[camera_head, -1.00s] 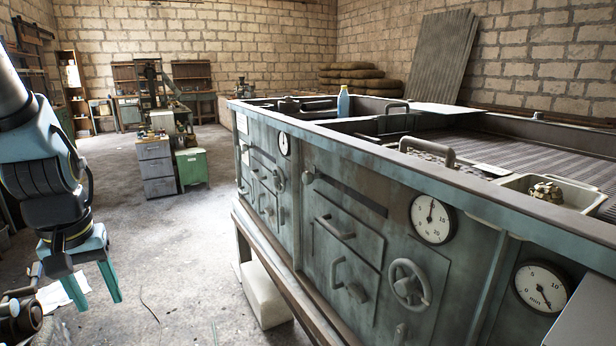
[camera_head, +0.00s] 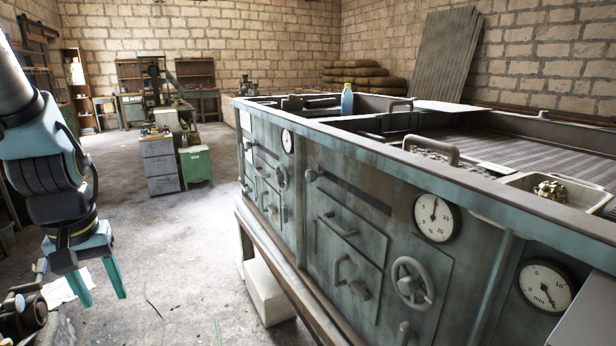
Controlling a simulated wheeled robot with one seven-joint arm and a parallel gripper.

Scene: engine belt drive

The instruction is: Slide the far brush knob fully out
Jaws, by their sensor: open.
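The large teal machine (camera_head: 480,270) fills the right side, its long front running away from me. A round knob (camera_head: 311,175) sits at the left end of a dark slot (camera_head: 346,190) on the nearer panel. A smaller knob (camera_head: 247,146) shows on the far panel. It is small in the picture, and I cannot tell for sure which knob is the far brush knob or how far it stands out. My gripper (camera_head: 104,297) hangs at the left with its teal fingers apart, pointing down and empty. It appears well clear of the machine and touches nothing.
The machine front has drawer handles (camera_head: 338,226), a handwheel (camera_head: 411,283) and round gauges (camera_head: 437,218). A pale block (camera_head: 268,293) sits under its lower ledge. Dark machine parts (camera_head: 25,318) lie at the lower left. The floor (camera_head: 185,255) between arm and machine is mostly open.

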